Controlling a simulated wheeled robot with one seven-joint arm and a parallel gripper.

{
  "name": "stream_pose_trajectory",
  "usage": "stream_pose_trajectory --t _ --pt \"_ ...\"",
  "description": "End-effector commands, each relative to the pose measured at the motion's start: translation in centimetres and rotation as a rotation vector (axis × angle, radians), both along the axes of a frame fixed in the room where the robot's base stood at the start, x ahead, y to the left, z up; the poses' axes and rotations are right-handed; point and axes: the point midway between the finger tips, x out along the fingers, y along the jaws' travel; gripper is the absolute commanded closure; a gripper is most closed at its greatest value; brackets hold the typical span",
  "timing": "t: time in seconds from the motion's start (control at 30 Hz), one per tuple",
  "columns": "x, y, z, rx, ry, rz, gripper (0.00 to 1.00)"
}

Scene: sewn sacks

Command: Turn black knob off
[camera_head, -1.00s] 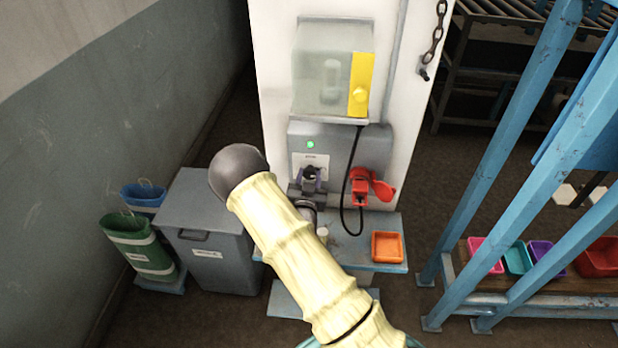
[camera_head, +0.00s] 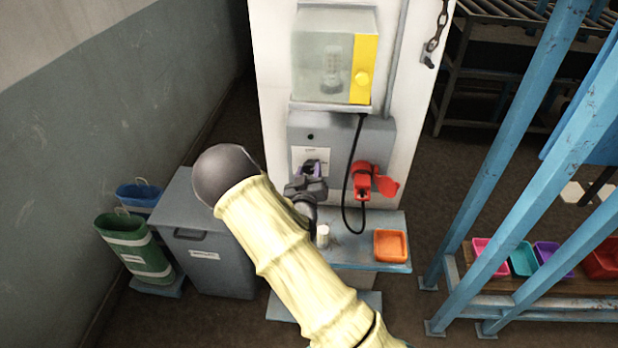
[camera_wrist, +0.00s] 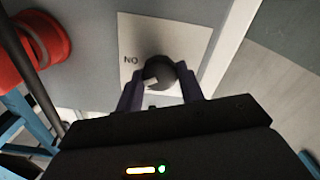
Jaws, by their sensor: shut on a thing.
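The black knob (camera_wrist: 160,72) shows in the wrist view on a white label plate (camera_wrist: 198,38), with a pale mark on its face. Lettering beginning "NO" can be read beside it. My gripper (camera_wrist: 161,90) has one dark purple finger on each side of the knob and is shut on it. In the head view my gripper (camera_head: 314,170) is at the front of the grey control box (camera_head: 345,132), and the knob is mostly hidden there. The small indicator (camera_head: 310,136) above the label is dark.
A red plug socket (camera_head: 362,182) with a black cable is right of the gripper. A clear box with a yellow strip (camera_head: 362,75) hangs above. An orange tray (camera_head: 391,246) and a small white cylinder (camera_head: 322,236) stand on the shelf below. A grey bin (camera_head: 215,235) stands left.

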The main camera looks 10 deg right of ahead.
Motion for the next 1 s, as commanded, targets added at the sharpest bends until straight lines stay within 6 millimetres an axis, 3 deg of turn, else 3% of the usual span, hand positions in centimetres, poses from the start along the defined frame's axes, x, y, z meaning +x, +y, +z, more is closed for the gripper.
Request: stream_pose_trajectory --t 1.0 --pt "-0.01 0.20 -0.29 -0.874 0.287 0.003 0.85"
